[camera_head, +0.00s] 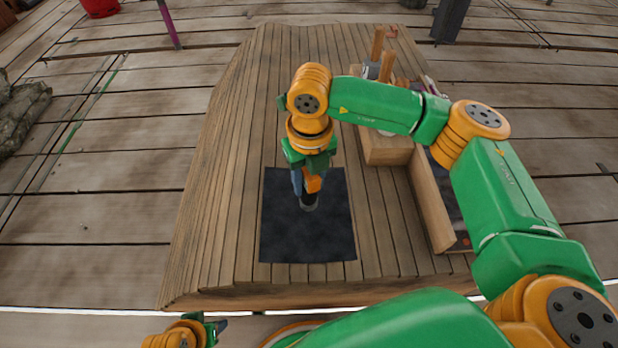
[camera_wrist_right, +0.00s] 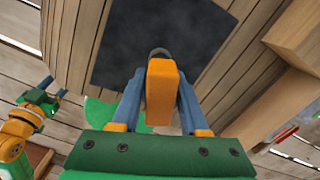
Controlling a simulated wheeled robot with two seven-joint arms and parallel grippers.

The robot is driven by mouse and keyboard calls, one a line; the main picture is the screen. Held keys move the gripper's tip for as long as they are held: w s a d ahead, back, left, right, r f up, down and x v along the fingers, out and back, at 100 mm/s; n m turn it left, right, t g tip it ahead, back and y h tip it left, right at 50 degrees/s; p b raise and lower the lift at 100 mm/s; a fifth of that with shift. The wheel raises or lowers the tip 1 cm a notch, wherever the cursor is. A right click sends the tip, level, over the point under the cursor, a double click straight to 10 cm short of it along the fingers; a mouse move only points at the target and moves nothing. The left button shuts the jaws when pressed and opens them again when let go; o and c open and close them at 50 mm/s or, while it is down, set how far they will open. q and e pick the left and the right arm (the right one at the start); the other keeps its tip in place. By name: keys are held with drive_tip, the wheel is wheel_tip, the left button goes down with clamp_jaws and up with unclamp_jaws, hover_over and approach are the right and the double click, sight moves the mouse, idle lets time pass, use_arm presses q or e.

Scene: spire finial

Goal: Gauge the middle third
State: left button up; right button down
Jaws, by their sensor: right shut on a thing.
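My right gripper (camera_head: 307,178) is shut on an orange-handled tool (camera_head: 313,184), held over a dark mat (camera_head: 283,236) on the plank table. The tool's lower end is a round grey piece over the mat. I cannot tell whether it touches the mat. In the right wrist view the orange handle (camera_wrist_right: 161,88) sits between the blue-grey fingers and hides most of the grey end (camera_wrist_right: 159,52). My left gripper (camera_head: 213,328) is low at the front left, off the table; its fingers look apart and empty in the right wrist view (camera_wrist_right: 52,90). I cannot make out a finial.
A wooden block rack (camera_head: 388,149) with upright wooden posts (camera_head: 378,42) stands right of the mat, partly behind my right arm. A long wooden-walled tray (camera_head: 430,205) lies nearer, at the right. The table (camera_head: 222,170) left of the mat is clear.

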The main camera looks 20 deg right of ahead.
drive_tip(key=shift+f, duration=0.15)
drive_tip(key=shift+f+b, duration=1.45)
drive_tip(key=shift+f, duration=0.1)
idle(0.7)
wheel_tip(320, 180, up, 5)
drive_tip(key=p, duration=0.4)
drive_tip(key=shift+r, duration=0.15)
idle(1.1)
